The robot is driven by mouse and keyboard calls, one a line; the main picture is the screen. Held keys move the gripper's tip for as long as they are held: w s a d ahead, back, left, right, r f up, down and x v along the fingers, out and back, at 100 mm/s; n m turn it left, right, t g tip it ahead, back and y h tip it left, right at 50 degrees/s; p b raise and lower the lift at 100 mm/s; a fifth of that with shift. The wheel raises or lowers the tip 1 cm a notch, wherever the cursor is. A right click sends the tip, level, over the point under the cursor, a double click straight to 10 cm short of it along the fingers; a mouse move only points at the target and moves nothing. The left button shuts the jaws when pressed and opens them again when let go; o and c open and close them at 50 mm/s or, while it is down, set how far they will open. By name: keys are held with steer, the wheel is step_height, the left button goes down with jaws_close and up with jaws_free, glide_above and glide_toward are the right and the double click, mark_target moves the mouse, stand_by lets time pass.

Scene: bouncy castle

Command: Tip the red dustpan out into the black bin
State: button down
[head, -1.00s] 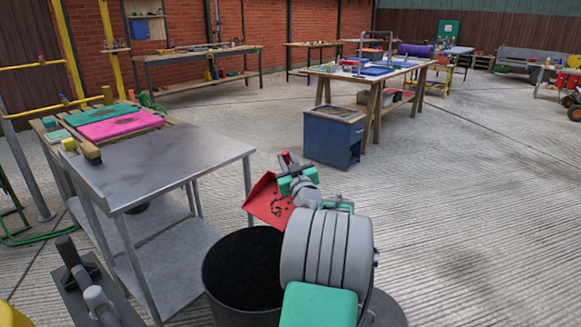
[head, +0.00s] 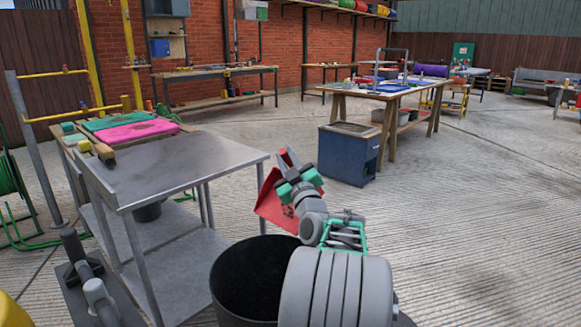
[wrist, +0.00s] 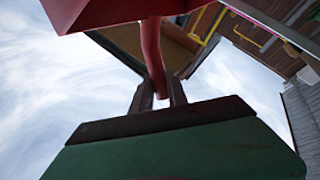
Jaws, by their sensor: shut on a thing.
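The red dustpan (head: 272,203) hangs steeply tilted in the head view, above and just beyond the far rim of the black bin (head: 250,265). A few dark specks show on its right part; my gripper and arm hide some of it. My gripper (head: 288,172) is shut on the dustpan's red handle, whose end sticks up above the jaws. In the wrist view both fingers (wrist: 159,95) pinch the red handle (wrist: 153,50), and the underside or edge of the pan (wrist: 95,12) fills the top left. The bin stands upright on the floor, and its inside looks dark.
A steel table (head: 175,170) stands close to the bin's left, with a lower shelf. A blue cabinet (head: 347,155) and a wooden trestle table (head: 392,98) stand beyond my gripper. Concrete floor to the right is clear.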

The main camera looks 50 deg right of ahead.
steer(key=a+n+t+y+b, duration=0.2)
steer(key=a+n+t+b, duration=0.1)
steer(key=a+n, duration=0.3)
steer(key=shift+a+r+n+y+b, duration=0.3)
steer(key=shift+a+n+y+b, duration=0.15)
steer(key=shift+a, duration=0.65)
steer(key=shift+s+d, duration=0.1)
steer(key=shift+s, duration=0.05)
stand_by(0.4)
